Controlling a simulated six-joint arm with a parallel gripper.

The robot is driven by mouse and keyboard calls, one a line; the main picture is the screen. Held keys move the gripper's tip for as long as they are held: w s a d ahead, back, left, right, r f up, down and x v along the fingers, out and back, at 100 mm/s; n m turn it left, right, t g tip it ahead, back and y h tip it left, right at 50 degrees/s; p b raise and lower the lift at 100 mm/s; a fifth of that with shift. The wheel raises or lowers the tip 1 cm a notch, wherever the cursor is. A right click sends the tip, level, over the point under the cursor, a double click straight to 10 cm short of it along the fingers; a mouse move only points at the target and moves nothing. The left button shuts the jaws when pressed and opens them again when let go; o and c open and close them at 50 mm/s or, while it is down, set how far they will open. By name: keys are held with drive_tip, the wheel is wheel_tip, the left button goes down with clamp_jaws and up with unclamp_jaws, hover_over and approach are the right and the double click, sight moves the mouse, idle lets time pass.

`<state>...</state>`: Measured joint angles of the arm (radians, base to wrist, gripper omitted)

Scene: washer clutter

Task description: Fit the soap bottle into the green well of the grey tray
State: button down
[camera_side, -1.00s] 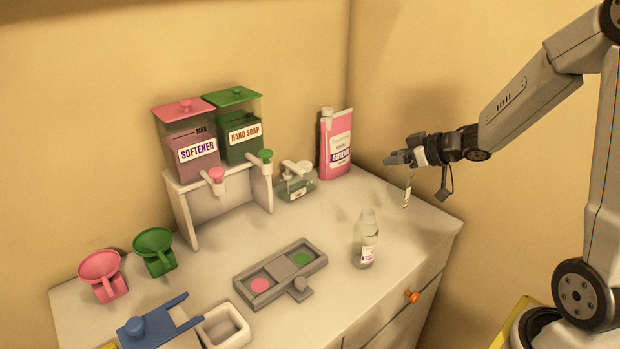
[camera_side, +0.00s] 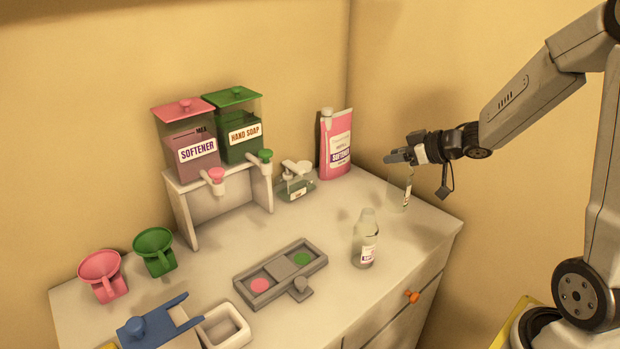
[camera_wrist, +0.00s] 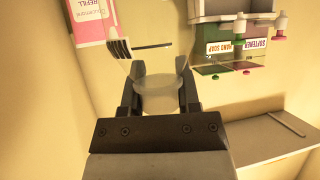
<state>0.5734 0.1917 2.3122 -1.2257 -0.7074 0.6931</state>
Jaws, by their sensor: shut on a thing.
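My gripper (camera_side: 396,158) is shut on a clear bottle (camera_side: 398,197), taken to be the soap bottle, over the right end of the cabinet top. The bottle hangs below the fingers with its label nearly edge-on; whether its base touches the top I cannot tell. In the wrist view the clear bottle (camera_wrist: 160,98) sits between both fingers. The grey tray (camera_side: 243,281) lies at the middle front, well to the left of the gripper. Its green well (camera_side: 302,259) is at the right end and looks empty. Its pink well (camera_side: 260,285) is at the left end.
Another bottle (camera_side: 365,243) with a purple-lettered label stands between tray and gripper. Pink (camera_side: 100,268) and green (camera_side: 155,245) funnels stand left. A small white tray (camera_side: 223,328) lies in front.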

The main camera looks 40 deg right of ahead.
wheel_tip(320, 180, up, 5)
drive_tip(key=shift+f, duration=0.2)
drive_tip(key=w+a+f, duration=0.1)
drive_tip(key=w+a, duration=0.2)
drive_tip(key=a, duration=0.4)
drive_tip(key=w+a+f+n+y, duration=0.1)
drive_tip(key=w+a+f, duration=0.1)
drive_tip(key=a, duration=0.5)
drive_tip(key=w+a+f, duration=0.2)
drive_tip(key=w+a, duration=0.1)
drive_tip(key=a, duration=0.5)
drive_tip(key=shift+w+f+n+g+y, duration=0.25)
drive_tip(key=shift+w+n+g+y, duration=0.05)
drive_tip(key=shift+w+y, duration=0.1)
drive_tip(key=shift+a+f, duration=0.1)
drive_tip(key=shift+f, duration=3.95)
